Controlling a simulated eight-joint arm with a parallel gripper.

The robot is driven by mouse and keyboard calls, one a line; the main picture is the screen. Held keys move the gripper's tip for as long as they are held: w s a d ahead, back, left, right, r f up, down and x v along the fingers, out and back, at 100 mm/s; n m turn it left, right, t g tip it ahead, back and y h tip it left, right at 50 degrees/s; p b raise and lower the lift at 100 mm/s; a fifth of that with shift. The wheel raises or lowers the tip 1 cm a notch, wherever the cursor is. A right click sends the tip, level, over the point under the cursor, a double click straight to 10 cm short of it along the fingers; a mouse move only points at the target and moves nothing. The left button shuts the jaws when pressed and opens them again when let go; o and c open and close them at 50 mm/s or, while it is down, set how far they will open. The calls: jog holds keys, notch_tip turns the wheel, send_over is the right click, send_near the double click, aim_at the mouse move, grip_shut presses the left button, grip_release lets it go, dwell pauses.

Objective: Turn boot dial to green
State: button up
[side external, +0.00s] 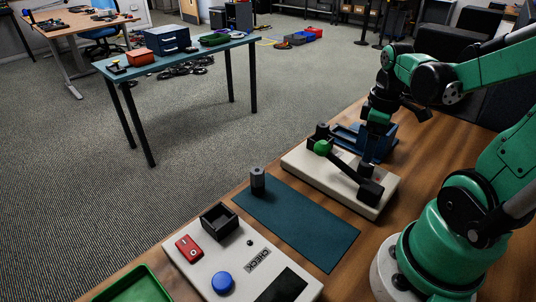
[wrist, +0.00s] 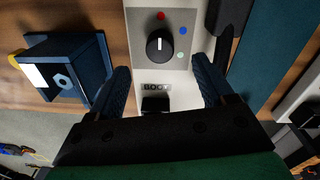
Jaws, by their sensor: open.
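The boot dial (wrist: 160,44) is a round black knob on a grey plate, seen in the wrist view. Its white pointer line points up the picture, towards a red dot (wrist: 161,16). A blue dot (wrist: 183,30) is to its upper right and a pale green dot (wrist: 181,55) to its lower right. A BOOT label (wrist: 156,87) is below it. My gripper (wrist: 163,72) is open, with one dark blue finger on each side of the picture and the dial apart from both.
A black lever with a green ball (side external: 322,147) lies along the cream box. A blue holder (side external: 350,136) stands behind it. In front are a teal mat (side external: 295,225), a grey cylinder (side external: 258,180), and a check panel (side external: 190,268) with a red switch and blue button.

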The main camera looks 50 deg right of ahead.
aim_at(366, 167)
jog(key=shift+f, duration=2.45)
grip_shut()
